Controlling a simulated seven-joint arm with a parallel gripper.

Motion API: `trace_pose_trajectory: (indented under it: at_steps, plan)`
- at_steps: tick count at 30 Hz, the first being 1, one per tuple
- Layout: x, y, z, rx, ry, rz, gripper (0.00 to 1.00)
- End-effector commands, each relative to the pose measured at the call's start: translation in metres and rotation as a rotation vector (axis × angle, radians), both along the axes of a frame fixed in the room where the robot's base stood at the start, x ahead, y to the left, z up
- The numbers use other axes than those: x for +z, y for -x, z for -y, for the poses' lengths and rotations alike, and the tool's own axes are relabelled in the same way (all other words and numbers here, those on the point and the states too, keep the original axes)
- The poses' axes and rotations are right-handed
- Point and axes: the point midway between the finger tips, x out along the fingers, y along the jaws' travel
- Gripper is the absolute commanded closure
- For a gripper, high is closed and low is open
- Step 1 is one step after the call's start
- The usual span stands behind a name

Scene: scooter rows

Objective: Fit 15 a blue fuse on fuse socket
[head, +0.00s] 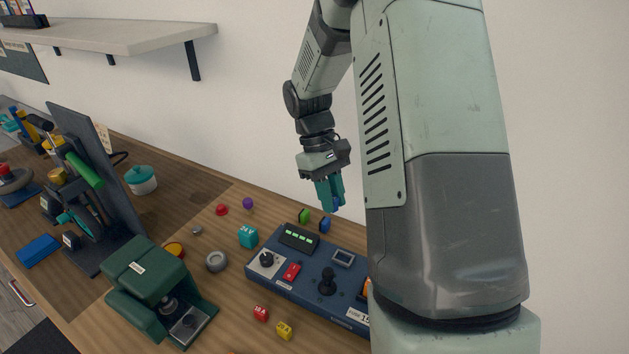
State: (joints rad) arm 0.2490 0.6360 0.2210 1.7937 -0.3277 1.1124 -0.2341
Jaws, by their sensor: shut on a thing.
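My gripper (330,192), with teal fingers, is raised above the back edge of the control panel and points down. It is shut on a small blue piece (336,203), seen between the fingertips; this looks like the blue fuse, mostly covered by the fingers. The dark blue control panel (262,284) lies on the table, with a white label reading "15" (358,316) at its front right. My arm hides the panel's right end. I cannot make out the fuse socket for certain. The held piece is apart from the panel.
A blue block (325,225) and a green block (304,215) stand behind the panel. Red (261,313) and yellow (284,331) blocks lie in front. A teal cube (248,236) and a green machine (148,275) are to the left. A shelf (120,36) hangs at upper left.

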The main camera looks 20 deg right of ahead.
Motion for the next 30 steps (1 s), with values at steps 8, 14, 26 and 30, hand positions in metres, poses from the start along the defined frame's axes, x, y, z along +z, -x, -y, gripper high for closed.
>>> trace_pose_trajectory:
  at_steps: [8,14,26,30]
  plan:
    - [-0.078,0.015,0.027,0.312,-0.002,-0.005,1.0]
    - [-0.098,0.019,0.031,0.396,0.0,-0.001,1.0]
    - [-0.13,0.019,0.031,0.395,-0.001,-0.001,1.0]
    - [-0.141,0.019,0.031,0.396,0.0,-0.001,1.0]
